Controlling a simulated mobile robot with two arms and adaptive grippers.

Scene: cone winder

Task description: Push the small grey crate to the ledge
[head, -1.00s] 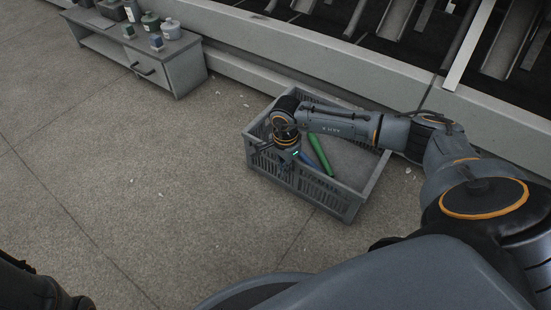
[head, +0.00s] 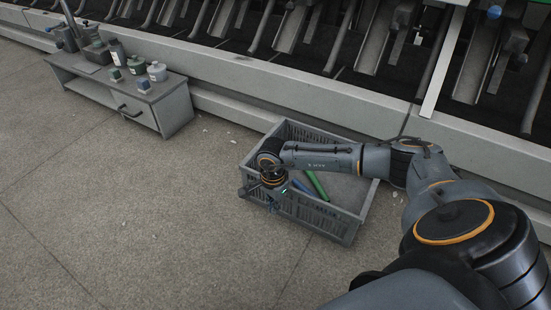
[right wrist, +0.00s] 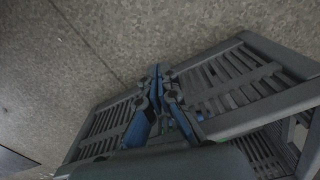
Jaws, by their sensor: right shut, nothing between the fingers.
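The small grey crate (head: 330,222) is a slatted, open-topped box standing upright on the floor, close to the ledge (head: 290,90), a long pale grey band along the machine's foot. A green tube (head: 317,186) and a blue one lie inside the crate. My right gripper (head: 262,199) is shut and empty, pointing down at the crate's near-left side. In the right wrist view its fingers (right wrist: 156,72) come together by the crate's slatted wall (right wrist: 225,84); I cannot tell whether they touch it. My left gripper is out of view.
A low grey cabinet (head: 172,112) with bottles and small jars on top stands against the machine at the left. Small pale scraps lie on the floor. The floor left of and in front of the crate is clear.

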